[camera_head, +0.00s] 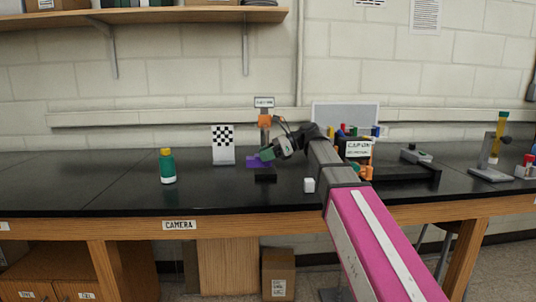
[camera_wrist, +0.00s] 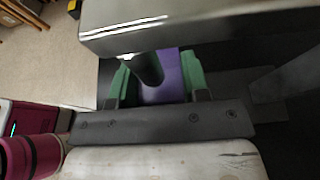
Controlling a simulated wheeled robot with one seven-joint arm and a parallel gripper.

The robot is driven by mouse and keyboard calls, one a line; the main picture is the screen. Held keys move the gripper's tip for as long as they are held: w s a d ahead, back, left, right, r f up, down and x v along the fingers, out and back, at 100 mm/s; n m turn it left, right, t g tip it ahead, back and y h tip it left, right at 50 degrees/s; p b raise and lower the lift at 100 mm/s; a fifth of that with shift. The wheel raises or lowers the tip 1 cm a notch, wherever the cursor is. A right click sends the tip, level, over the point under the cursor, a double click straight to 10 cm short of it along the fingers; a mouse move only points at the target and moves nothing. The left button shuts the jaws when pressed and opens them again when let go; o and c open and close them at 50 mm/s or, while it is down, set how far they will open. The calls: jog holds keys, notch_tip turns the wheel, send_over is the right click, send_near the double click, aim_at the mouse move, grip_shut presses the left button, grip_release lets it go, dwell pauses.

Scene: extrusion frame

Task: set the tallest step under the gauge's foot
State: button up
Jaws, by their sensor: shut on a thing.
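A purple block (camera_head: 254,162), which looks like the step piece, is at the front of a gauge stand. The stand has an orange part (camera_head: 264,121) on a grey post and a black base (camera_head: 265,176). My gripper (camera_head: 266,156) is shut on the purple block. In the wrist view, the purple block (camera_wrist: 168,78) sits between the green fingers of my gripper (camera_wrist: 160,85). A dark cylinder (camera_wrist: 146,68), perhaps the gauge's foot, overlaps the block there. I cannot tell whether they touch or which step is under it. My arm hides part of the stand.
A checkered board (camera_head: 222,145) stands left of the gauge, and a green bottle (camera_head: 167,168) farther left. Several coloured items and a black fixture (camera_head: 400,172) are behind my arm. The left of the bench is clear.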

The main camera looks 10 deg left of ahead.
jog(key=shift+f, duration=3.35)
jog(key=shift+f, duration=0.55)
jog(key=o, duration=1.1)
jog(key=shift+c, duration=0.2)
jog(key=shift+r, duration=0.1)
